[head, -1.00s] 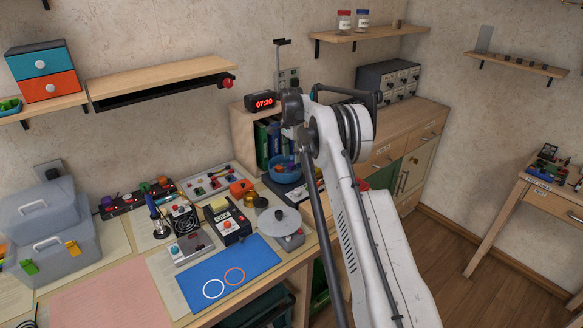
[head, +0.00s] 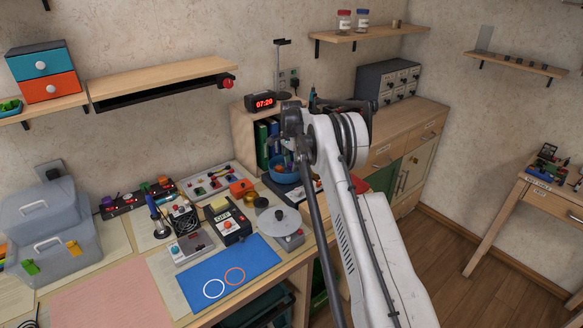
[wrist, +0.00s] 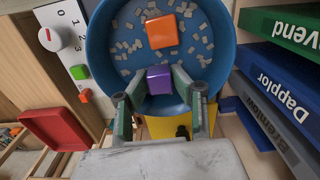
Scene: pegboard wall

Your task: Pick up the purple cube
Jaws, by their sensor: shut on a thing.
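The purple cube (wrist: 159,79) shows in the wrist view between my fingers, inside a blue bowl (wrist: 98,55) lined with pale flecks. My gripper (wrist: 159,88) is shut on the cube, with one finger on its left and one on its right. An orange cube (wrist: 162,31) lies beyond it in the bowl, apart from the fingers. In the head view the blue bowl (head: 282,176) sits by the clock cabinet, partly hidden by my arm, and the purple cube cannot be made out.
Upright binders (wrist: 285,75) stand close on the right in the wrist view. A numbered white panel (wrist: 62,38) and a red tray (wrist: 60,128) are on the left. In the head view, devices such as a round-plated scale (head: 279,218) crowd the bench beside the bowl.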

